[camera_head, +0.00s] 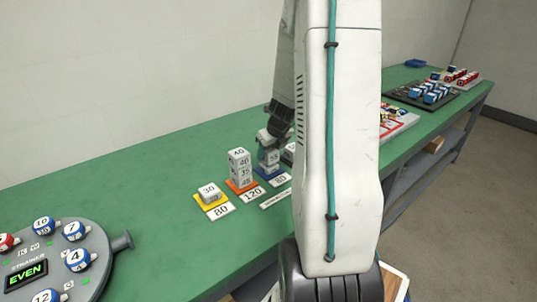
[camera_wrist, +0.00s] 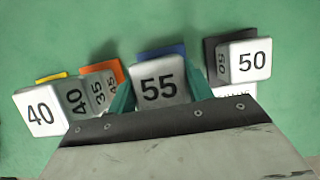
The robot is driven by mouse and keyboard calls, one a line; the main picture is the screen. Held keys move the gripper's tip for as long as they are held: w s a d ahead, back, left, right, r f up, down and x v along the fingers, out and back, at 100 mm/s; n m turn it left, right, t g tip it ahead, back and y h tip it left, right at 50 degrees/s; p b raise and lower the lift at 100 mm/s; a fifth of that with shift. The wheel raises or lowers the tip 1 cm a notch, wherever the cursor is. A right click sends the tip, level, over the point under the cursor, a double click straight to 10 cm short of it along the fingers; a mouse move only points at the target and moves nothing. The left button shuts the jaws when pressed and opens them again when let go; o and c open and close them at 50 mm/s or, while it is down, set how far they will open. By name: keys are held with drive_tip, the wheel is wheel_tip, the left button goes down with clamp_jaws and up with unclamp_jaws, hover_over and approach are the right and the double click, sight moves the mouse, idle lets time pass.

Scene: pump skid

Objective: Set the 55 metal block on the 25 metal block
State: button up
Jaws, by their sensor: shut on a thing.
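My gripper (camera_wrist: 160,92) is shut on the 55 metal block (camera_wrist: 158,78), with a teal finger on each side of it. In the head view the 55 block (camera_head: 272,157) is in my gripper (camera_head: 271,146) above the blue pad (camera_head: 270,178). A block face seems to show just under it there, but its number is not readable. I cannot tell whether the 55 block touches what is below. The 25 metal block cannot be made out; the wrist view shows only a strip of the blue pad (camera_wrist: 162,49) behind the 55 block.
A stack with 40 on top (camera_head: 239,155) stands on an orange pad, close to the left of my gripper. A 30 block (camera_head: 209,192) sits on a yellow pad. A 50 block (camera_wrist: 247,61) is on a dark pad at right. My arm hides the table's middle.

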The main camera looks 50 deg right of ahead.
drive_tip(key=shift+f, duration=0.6)
drive_tip(key=shift+f, duration=0.15)
drive_tip(key=o, duration=1.3)
